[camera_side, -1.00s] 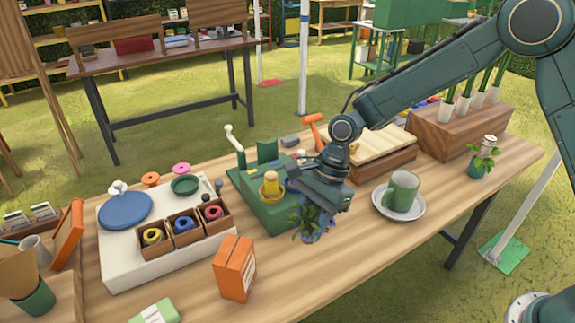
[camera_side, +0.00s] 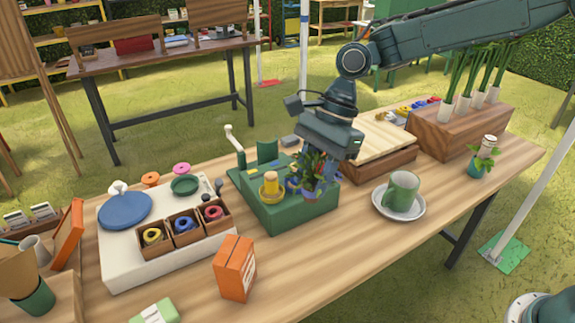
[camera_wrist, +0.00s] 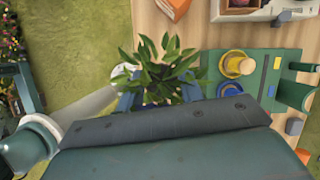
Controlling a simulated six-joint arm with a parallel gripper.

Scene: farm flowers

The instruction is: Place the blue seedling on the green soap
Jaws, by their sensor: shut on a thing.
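The blue seedling (camera_side: 309,170), a leafy green plant in a small blue pot, hangs from my gripper (camera_side: 322,178) in the side view. It appears in front of the green machine's top; its exact height is hard to judge. In the wrist view the seedling's leaves (camera_wrist: 165,70) spread between my two fingers (camera_wrist: 157,98), which are shut on it; the pot is mostly hidden. The green soap (camera_side: 156,312), a pale green and white block, lies at the table's front edge, far left of my gripper and cut by the picture's bottom.
The green machine (camera_side: 285,217) with a yellow cylinder stands below my gripper. An orange box (camera_side: 235,268) stands between it and the soap. A white tray (camera_side: 130,262) with spools is at left. A green mug (camera_side: 402,191) on a saucer is right. The front middle is clear.

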